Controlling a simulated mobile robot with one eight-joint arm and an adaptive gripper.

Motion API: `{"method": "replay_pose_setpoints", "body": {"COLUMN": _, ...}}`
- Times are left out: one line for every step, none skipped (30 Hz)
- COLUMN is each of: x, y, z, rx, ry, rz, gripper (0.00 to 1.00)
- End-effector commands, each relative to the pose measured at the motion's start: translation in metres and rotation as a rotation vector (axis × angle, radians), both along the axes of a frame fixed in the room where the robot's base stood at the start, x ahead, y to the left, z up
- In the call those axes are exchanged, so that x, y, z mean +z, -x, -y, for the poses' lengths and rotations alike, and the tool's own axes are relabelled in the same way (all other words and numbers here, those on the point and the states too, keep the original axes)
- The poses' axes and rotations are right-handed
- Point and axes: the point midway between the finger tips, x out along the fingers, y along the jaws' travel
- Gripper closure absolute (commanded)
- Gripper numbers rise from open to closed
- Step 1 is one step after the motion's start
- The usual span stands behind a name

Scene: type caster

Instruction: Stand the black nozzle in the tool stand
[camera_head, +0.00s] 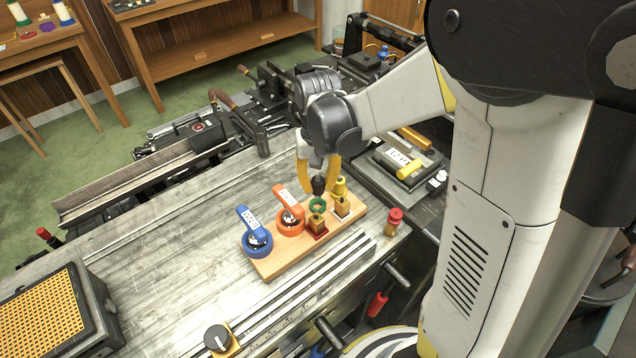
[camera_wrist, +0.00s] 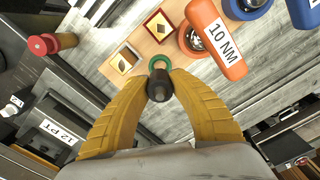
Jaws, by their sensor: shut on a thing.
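My gripper (camera_head: 319,180) is shut on the black nozzle (camera_head: 318,186), which hangs upright between the yellow fingers. In the wrist view the black nozzle (camera_wrist: 159,86) sits between the fingertips. A green ring (camera_head: 317,205) shows just below the nozzle; it also shows in the wrist view (camera_wrist: 158,62). I cannot tell whether the ring belongs to the nozzle or touches it. The wooden tool stand (camera_head: 267,266) lies beneath.
A red knob (camera_head: 395,216) stands right of the stand. A black box with a yellow grid (camera_head: 42,318) and a black dial (camera_head: 217,338) are nearer. The grey bench top left of the stand is clear.

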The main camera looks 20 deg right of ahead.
Motion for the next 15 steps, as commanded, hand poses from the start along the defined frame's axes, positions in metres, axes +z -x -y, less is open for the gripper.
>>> {"method": "replay_pose_setpoints", "body": {"x": -0.004, "y": 0.000, "z": 0.000, "rx": 0.000, "ry": 0.000, "rz": 0.000, "gripper": 1.00}}
{"method": "replay_pose_setpoints", "body": {"x": -0.005, "y": 0.000, "z": 0.000, "rx": 0.000, "ry": 0.000, "rz": 0.000, "gripper": 1.00}}
{"method": "replay_pose_setpoints", "body": {"x": -0.008, "y": 0.000, "z": 0.000, "rx": 0.000, "ry": 0.000, "rz": 0.000, "gripper": 1.00}}
{"method": "replay_pose_setpoints", "body": {"x": -0.009, "y": 0.000, "z": 0.000, "rx": 0.000, "ry": 0.000, "rz": 0.000, "gripper": 1.00}}
{"method": "replay_pose_setpoints", "body": {"x": -0.011, "y": 0.000, "z": 0.000, "rx": 0.000, "ry": 0.000, "rz": 0.000, "gripper": 1.00}}
{"method": "replay_pose_setpoints", "body": {"x": -0.013, "y": 0.000, "z": 0.000, "rx": 0.000, "ry": 0.000, "rz": 0.000, "gripper": 1.00}}
{"method": "replay_pose_setpoints", "body": {"x": -0.015, "y": 0.000, "z": 0.000, "rx": 0.000, "ry": 0.000, "rz": 0.000, "gripper": 1.00}}
{"method": "replay_pose_setpoints", "body": {"x": -0.017, "y": 0.000, "z": 0.000, "rx": 0.000, "ry": 0.000, "rz": 0.000, "gripper": 1.00}}
{"method": "replay_pose_setpoints", "body": {"x": -0.019, "y": 0.000, "z": 0.000, "rx": 0.000, "ry": 0.000, "rz": 0.000, "gripper": 1.00}}
{"method": "replay_pose_setpoints", "body": {"x": -0.020, "y": 0.000, "z": 0.000, "rx": 0.000, "ry": 0.000, "rz": 0.000, "gripper": 1.00}}
{"method": "replay_pose_setpoints", "body": {"x": -0.022, "y": 0.000, "z": 0.000, "rx": 0.000, "ry": 0.000, "rz": 0.000, "gripper": 1.00}}
{"method": "replay_pose_setpoints", "body": {"x": -0.024, "y": 0.000, "z": 0.000, "rx": 0.000, "ry": 0.000, "rz": 0.000, "gripper": 1.00}}
{"method": "replay_pose_setpoints", "body": {"x": -0.026, "y": 0.000, "z": 0.000, "rx": 0.000, "ry": 0.000, "rz": 0.000, "gripper": 1.00}}
{"method": "replay_pose_setpoints", "body": {"x": -0.028, "y": 0.000, "z": 0.000, "rx": 0.000, "ry": 0.000, "rz": 0.000, "gripper": 1.00}}
{"method": "replay_pose_setpoints", "body": {"x": -0.030, "y": 0.000, "z": 0.000, "rx": 0.000, "ry": 0.000, "rz": 0.000, "gripper": 1.00}}
